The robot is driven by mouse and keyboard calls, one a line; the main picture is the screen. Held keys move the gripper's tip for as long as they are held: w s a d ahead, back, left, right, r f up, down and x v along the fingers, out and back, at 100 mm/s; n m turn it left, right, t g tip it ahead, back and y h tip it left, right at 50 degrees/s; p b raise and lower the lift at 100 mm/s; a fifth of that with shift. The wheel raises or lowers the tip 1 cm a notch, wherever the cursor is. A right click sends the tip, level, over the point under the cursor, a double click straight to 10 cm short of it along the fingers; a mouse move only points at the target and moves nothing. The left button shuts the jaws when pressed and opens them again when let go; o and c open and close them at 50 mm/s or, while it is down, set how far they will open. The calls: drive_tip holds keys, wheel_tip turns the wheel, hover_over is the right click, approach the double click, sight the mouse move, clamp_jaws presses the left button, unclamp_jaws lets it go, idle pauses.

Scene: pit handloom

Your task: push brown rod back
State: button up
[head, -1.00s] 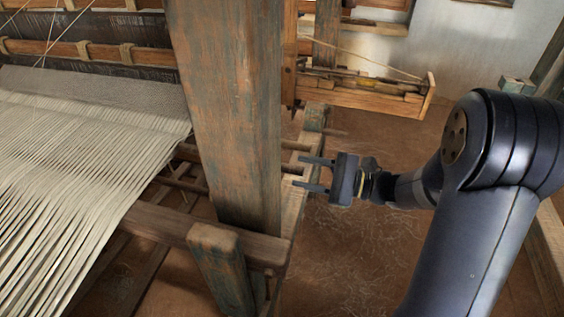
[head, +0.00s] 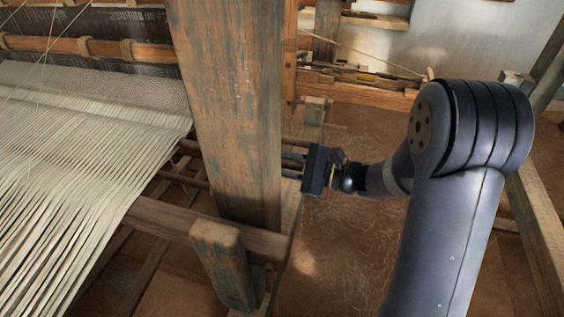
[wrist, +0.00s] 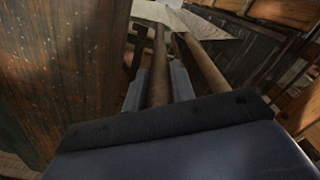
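A brown rod (wrist: 158,62) runs lengthwise away from my gripper (wrist: 157,90) in the wrist view, between the two fingers. The fingers sit close against both sides of it and look shut on it. In the head view, my gripper (head: 292,165) is at the right side of the thick wooden post (head: 228,110), fingers pointing left. The fingertips and the held rod's end are partly hidden there by the post and the gripper body. A second brown rod (wrist: 202,64) runs beside the held one, to its right in the wrist view.
Pale warp threads and cloth (head: 90,150) stretch left of the post. A lower wooden beam (head: 160,219) and a short post (head: 223,262) stand at the front. A wooden shuttle box (head: 360,93) lies behind my gripper. Open brown floor (head: 345,270) lies below my arm.

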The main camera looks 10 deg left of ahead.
clamp_jaws()
drive_tip(key=shift+s+a+b, duration=0.15)
drive_tip(key=shift+s+b, duration=0.45)
drive_tip(key=shift+s, duration=0.3)
drive_tip(key=shift+o, duration=2)
unclamp_jaws()
drive_tip(key=shift+s, duration=0.1)
drive_tip(key=shift+f, duration=0.1)
